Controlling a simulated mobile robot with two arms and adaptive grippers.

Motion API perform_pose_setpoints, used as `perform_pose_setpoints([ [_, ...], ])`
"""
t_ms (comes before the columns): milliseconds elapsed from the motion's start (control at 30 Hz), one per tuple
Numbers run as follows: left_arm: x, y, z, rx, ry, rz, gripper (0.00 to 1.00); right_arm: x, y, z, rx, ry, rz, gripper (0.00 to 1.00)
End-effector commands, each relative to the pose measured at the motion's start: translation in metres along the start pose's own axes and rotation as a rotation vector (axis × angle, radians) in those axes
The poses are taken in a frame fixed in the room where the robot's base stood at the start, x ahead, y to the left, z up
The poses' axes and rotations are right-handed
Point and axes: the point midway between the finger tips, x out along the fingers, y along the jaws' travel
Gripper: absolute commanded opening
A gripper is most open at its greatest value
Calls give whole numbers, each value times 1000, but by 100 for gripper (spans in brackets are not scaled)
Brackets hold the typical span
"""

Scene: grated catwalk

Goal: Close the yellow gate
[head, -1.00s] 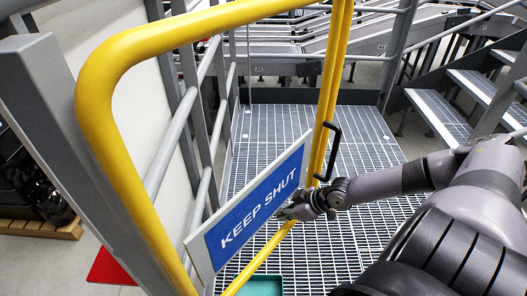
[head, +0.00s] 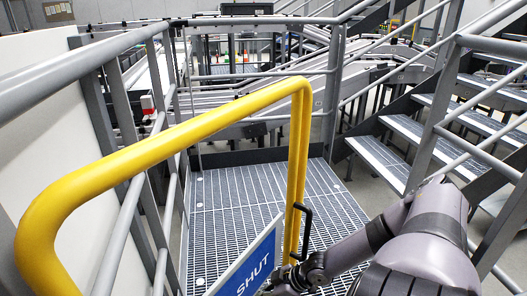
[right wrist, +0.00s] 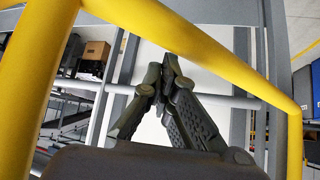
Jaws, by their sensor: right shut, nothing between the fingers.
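The yellow gate (head: 165,143) is a bent tube frame that stands from the lower left of the head view to an upright at centre. Its blue and white sign (head: 253,268) reads "SHUT", partly cut off by the picture's bottom edge. A black handle (head: 299,230) sits on the upright. My right gripper (head: 275,287) is low beside the upright and the sign's right edge; contact cannot be told. In the right wrist view its fingers (right wrist: 163,72) are shut and empty, with yellow tubes (right wrist: 190,38) around them. My left gripper is not in view.
Grey railings (head: 140,75) run along the left beside a white wall. The grated floor (head: 240,205) beyond the gate is clear. Metal stairs (head: 400,145) rise at the right. Conveyors lie behind the far railing.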

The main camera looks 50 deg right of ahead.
Motion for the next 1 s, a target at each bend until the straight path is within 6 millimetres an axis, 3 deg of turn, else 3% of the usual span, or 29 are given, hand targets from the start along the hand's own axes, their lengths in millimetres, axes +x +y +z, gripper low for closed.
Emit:
perform_pose_setpoints([
  [400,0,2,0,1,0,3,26,-26,0,-1,-3,0,-1,0],
  [1000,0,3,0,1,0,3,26,-107,4,-2,-8,2,5,0],
])
